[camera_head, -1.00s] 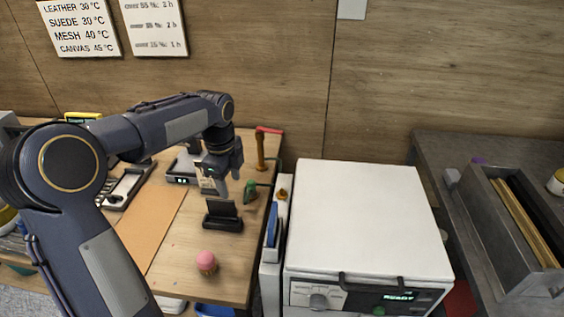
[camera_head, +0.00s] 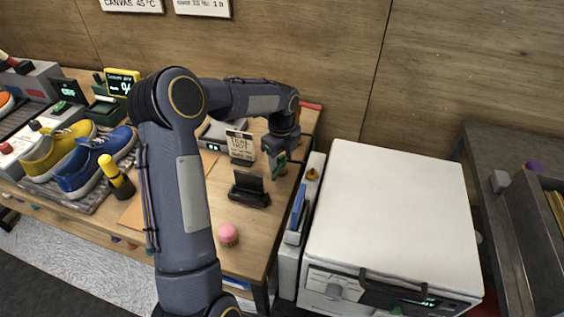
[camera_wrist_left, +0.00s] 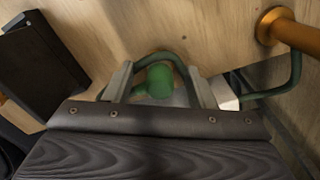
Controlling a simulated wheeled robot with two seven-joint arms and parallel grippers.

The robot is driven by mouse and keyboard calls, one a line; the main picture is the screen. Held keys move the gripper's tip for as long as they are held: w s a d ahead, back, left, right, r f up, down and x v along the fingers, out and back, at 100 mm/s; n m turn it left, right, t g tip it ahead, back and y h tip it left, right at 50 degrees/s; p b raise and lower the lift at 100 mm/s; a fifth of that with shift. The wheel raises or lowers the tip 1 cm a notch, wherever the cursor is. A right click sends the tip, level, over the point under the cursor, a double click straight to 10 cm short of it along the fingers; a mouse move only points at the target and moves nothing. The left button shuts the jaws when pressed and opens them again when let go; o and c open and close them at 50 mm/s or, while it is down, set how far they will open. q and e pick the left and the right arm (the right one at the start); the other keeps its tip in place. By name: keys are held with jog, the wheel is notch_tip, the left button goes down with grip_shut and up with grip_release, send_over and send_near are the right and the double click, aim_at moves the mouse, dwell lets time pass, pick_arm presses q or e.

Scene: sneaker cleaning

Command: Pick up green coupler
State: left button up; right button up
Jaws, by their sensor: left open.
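The green coupler (camera_wrist_left: 160,82) stands on the wooden table near its right edge. In the left wrist view it sits between the two fingers of my left gripper (camera_wrist_left: 161,85). A dark green hose loop (camera_wrist_left: 165,59) runs behind it. In the head view the left gripper (camera_head: 277,158) points down over the coupler (camera_head: 281,167), which it partly hides. The left gripper is open, with its fingers on either side of the coupler. Whether they touch it cannot be told. My right gripper is not in view.
A black stand (camera_head: 249,190) and a pink-topped object (camera_head: 228,235) are close by on the table. An orange post (camera_wrist_left: 275,27) rises near the coupler. A white machine (camera_head: 393,215) stands to the right. Blue and yellow sneakers (camera_head: 94,160) are at left.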

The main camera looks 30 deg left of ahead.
pick_arm(q)
jog(key=c, duration=1)
jog(key=shift+r, duration=0.1)
